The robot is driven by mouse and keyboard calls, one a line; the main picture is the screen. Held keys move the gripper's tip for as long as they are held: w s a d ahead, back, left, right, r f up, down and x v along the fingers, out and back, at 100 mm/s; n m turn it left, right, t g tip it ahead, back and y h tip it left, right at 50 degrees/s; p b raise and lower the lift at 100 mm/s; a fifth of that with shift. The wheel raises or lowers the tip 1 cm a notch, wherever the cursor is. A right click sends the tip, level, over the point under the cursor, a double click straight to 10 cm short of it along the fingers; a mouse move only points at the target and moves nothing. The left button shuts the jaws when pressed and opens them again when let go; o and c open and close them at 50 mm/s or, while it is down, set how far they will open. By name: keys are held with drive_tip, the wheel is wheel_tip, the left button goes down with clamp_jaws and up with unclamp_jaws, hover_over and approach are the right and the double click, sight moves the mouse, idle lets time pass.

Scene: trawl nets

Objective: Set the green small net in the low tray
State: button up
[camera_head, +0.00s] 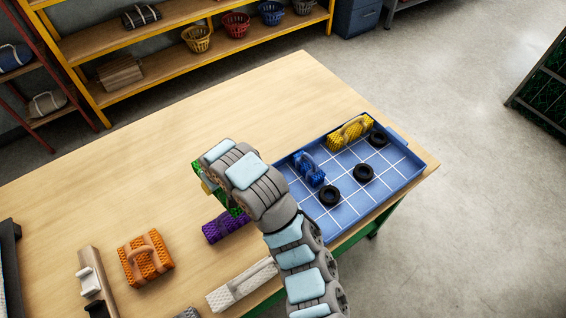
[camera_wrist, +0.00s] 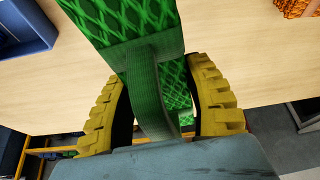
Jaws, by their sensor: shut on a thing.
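The green small net (camera_wrist: 135,25) is a green block with a diamond mesh pattern and an arched handle. My gripper (camera_wrist: 165,100) has its yellow ridged fingers shut on the handle in the wrist view. In the head view, my arm hides most of the green net (camera_head: 198,170), and only slivers of green show by my wrist above the table. The low tray (camera_head: 345,215) is blue with a white grid and stands at the table's right end. It holds a blue net (camera_head: 309,170), a yellow net (camera_head: 350,132) and several black rings. My gripper is left of the tray.
A purple net (camera_head: 224,226) lies below my wrist. An orange net (camera_head: 145,258), a white net (camera_head: 243,286) and a wooden piece (camera_head: 97,283) are at the front left. The tray has bare cells at its right and front. The table's back is clear.

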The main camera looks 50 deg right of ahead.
drive_tip(key=s+d, duration=0.6)
drive_tip(key=d, duration=0.3)
drive_tip(key=s+d, duration=0.5)
drive_tip(key=d, duration=0.4)
drive_tip(key=s+d+m, duration=0.2)
drive_tip(key=s+d, duration=1.2)
drive_tip(key=s, duration=0.5)
drive_tip(key=b, duration=0.6)
approach(328, 166)
drive_tip(key=shift+w+a+f+h, duration=0.1)
drive_tip(key=shift+w+a+h, duration=0.2)
drive_tip(key=shift+w, duration=0.15)
drive_tip(key=shift+x, duration=0.85)
drive_tip(key=shift+w+d+f, duration=0.15)
drive_tip(key=shift+f, duration=1.2)
drive_tip(key=shift+f, duration=0.1)
drive_tip(key=o, duration=0.9)
